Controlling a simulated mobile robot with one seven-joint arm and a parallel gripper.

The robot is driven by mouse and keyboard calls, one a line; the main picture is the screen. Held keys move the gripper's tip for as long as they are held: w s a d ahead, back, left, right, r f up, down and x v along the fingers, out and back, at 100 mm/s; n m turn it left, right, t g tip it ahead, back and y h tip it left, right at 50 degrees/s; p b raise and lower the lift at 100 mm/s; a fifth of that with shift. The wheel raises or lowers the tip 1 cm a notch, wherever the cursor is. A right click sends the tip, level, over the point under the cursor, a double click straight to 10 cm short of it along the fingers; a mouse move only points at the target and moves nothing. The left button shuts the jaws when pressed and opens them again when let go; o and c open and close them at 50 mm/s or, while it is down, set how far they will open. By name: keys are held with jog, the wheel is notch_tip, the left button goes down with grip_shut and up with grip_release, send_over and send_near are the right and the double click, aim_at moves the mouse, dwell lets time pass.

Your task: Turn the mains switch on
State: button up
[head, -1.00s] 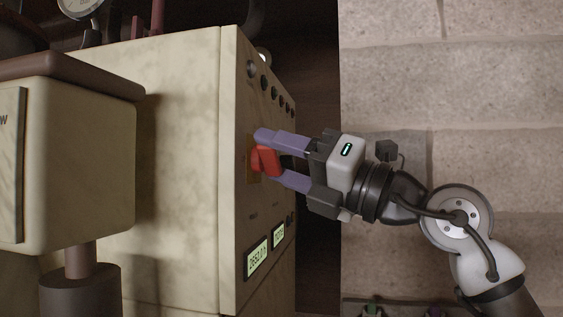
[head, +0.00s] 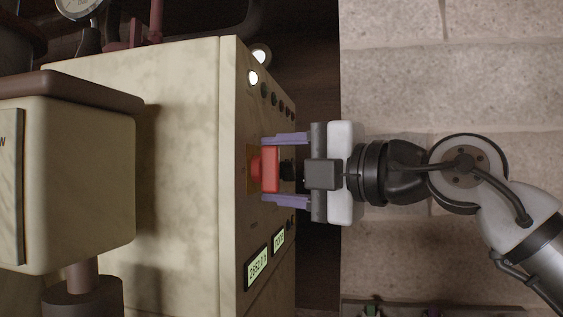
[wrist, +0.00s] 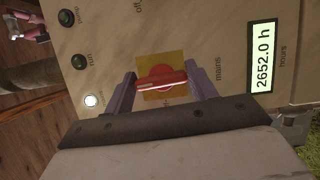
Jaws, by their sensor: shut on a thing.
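The red mains switch (head: 265,168) sits on the front panel of the cream cabinet. In the wrist view the switch (wrist: 160,82) has a bar handle on a yellow plate (wrist: 147,62), beside the printed word "mains". My gripper (head: 270,170) has its purple fingers on both sides of the handle and is shut on it. In the wrist view the fingers (wrist: 162,88) stand at the two ends of the bar, which lies nearly level across the picture. A white lamp (wrist: 90,100) on the panel is lit; it also shows in the head view (head: 253,77).
A row of dark green lamps (head: 264,90) runs along the panel. Lit displays (head: 257,262) sit on the panel; one (wrist: 263,56) reads 2652.0 h. A cream box (head: 75,170) stands at the left.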

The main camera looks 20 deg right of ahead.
jog(key=shift+m, duration=0.5)
jog(key=o, duration=1)
jog(key=shift+s+d, duration=0.1)
jog(key=b+v, duration=0.1)
jog(key=v, duration=0.8)
jog(key=b+v, duration=0.1)
jog(key=v, duration=0.3)
jog(key=shift+s+d+r+b, duration=0.2)
jog(key=shift+s+r+b, duration=0.05)
jog(key=shift+b, duration=0.05)
